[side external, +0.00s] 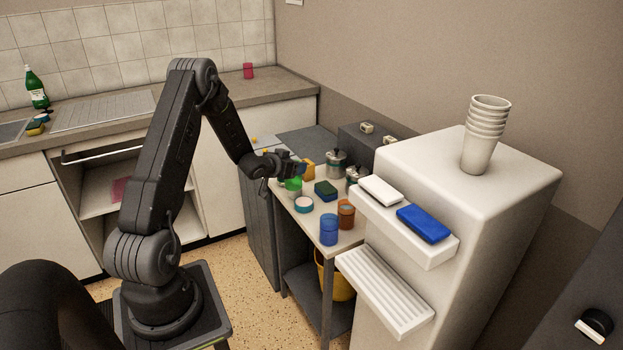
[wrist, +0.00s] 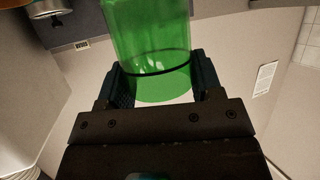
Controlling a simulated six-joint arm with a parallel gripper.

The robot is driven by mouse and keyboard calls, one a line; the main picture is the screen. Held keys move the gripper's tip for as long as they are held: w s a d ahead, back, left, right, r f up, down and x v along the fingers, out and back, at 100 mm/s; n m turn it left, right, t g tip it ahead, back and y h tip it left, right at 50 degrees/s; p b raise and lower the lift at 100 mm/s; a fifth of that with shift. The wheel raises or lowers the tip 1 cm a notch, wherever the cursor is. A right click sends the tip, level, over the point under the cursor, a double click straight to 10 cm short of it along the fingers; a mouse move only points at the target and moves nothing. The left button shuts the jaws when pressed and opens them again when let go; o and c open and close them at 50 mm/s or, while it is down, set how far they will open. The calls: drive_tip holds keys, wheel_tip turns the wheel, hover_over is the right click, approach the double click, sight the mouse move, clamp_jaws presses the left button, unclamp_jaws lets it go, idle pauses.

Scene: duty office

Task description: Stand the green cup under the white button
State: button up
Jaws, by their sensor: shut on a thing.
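The green cup (wrist: 153,35) is see-through and sits between the two fingers of my gripper (wrist: 158,85) in the wrist view. The fingers are shut on it near one end. In the side external view the cup (side external: 293,186) shows small at my gripper (side external: 290,171), over the small table; whether it touches the tabletop I cannot tell. The white button (side external: 381,190) is a white block on the ledge of the white dispenser (side external: 520,200). Beside it is a blue button (side external: 423,223). A ribbed drip tray (side external: 386,291) juts out below both.
The small table (side external: 308,222) also holds a blue cup (side external: 329,230), an orange-brown cup (side external: 346,214), a round teal-rimmed tub (side external: 303,204), a green sponge (side external: 325,190) and metal pots (side external: 336,162). Stacked white cups (side external: 485,135) stand on the dispenser. The drip tray is empty.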

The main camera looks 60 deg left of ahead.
drive_tip(key=s+d+f+m+h, duration=0.1)
drive_tip(key=s+d+m+h, duration=0.25)
drive_tip(key=d, duration=0.55)
drive_tip(key=s+d+f+m+h, duration=0.25)
drive_tip(key=s+d, duration=0.25)
drive_tip(key=d, duration=0.4)
drive_tip(key=s+d+f+m+h, duration=0.1)
drive_tip(key=s+d+m+h, duration=0.25)
drive_tip(key=d, duration=0.55)
drive_tip(key=shift+n+h, duration=0.25)
drive_tip(key=shift+n, duration=0.1)
drive_tip(key=w+d, duration=0.2)
drive_tip(key=w, duration=0.3)
drive_tip(key=w+d, duration=0.2)
drive_tip(key=w, duration=0.3)
drive_tip(key=w+d+f, duration=0.1)
drive_tip(key=w+d, duration=0.2)
drive_tip(key=w, duration=0.2)
drive_tip(key=shift+w+d, duration=0.1)
drive_tip(key=shift+w, duration=0.3)
drive_tip(key=shift+f, duration=0.1)
drive_tip(key=shift+f, duration=0.15)
drive_tip(key=o, duration=1)
